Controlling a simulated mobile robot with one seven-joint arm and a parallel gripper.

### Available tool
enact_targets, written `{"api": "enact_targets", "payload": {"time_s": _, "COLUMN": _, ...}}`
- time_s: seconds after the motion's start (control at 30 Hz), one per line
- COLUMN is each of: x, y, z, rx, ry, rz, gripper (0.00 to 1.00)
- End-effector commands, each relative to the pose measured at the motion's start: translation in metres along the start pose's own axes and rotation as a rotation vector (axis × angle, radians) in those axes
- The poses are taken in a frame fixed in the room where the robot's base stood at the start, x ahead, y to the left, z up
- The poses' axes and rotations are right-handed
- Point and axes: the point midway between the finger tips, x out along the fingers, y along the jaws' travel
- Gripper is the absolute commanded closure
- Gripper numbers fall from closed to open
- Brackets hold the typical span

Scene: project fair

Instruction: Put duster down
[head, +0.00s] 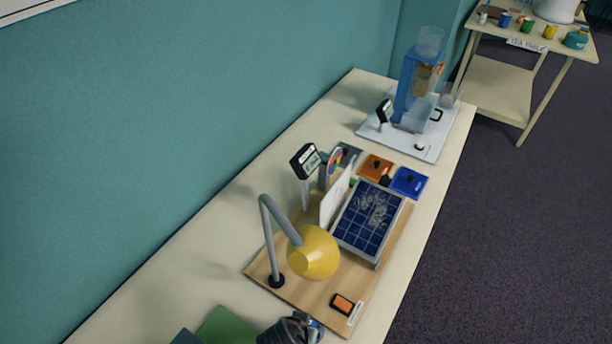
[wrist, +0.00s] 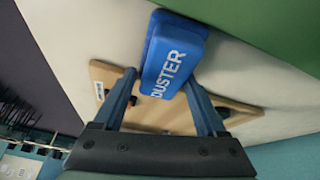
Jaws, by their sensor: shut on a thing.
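The blue duster (wrist: 172,62), with "DUSTER" in white letters, is between the fingers of my gripper (wrist: 161,84) in the wrist view. My gripper is shut on it. The cream table top (wrist: 238,75) and a wooden board (wrist: 240,110) show behind it; I cannot tell the gap below the duster. In the head view a dark gripper-like shape is cut off at the bottom edge, and the duster cannot be made out there. The solar panel (head: 368,218) stands tilted on the wooden board (head: 318,290), with greyish smudges on its upper part.
A yellow lamp (head: 315,253) and a small meter (head: 305,160) stand by the panel. Orange (head: 376,166) and blue (head: 409,181) trays lie behind it. A green flat thing (head: 226,326) lies at the near end. Bare table top shows left of the board.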

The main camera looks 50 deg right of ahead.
Motion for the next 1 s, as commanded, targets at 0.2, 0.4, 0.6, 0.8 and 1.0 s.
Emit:
{"api": "enact_targets", "payload": {"time_s": 0.2, "x": 0.001, "y": 0.000, "z": 0.001, "rx": 0.000, "ry": 0.000, "rz": 0.000, "gripper": 1.00}}
{"api": "enact_targets", "payload": {"time_s": 0.4, "x": 0.002, "y": 0.000, "z": 0.001, "rx": 0.000, "ry": 0.000, "rz": 0.000, "gripper": 0.00}}
{"api": "enact_targets", "payload": {"time_s": 0.6, "x": 0.002, "y": 0.000, "z": 0.001, "rx": -0.001, "ry": 0.000, "rz": 0.000, "gripper": 0.00}}
{"api": "enact_targets", "payload": {"time_s": 0.8, "x": -0.007, "y": 0.000, "z": 0.000, "rx": -0.001, "ry": 0.001, "rz": -0.001, "gripper": 0.00}}
{"api": "enact_targets", "payload": {"time_s": 1.0, "x": -0.038, "y": -0.001, "z": 0.000, "rx": -0.002, "ry": 0.002, "rz": -0.004, "gripper": 0.00}}
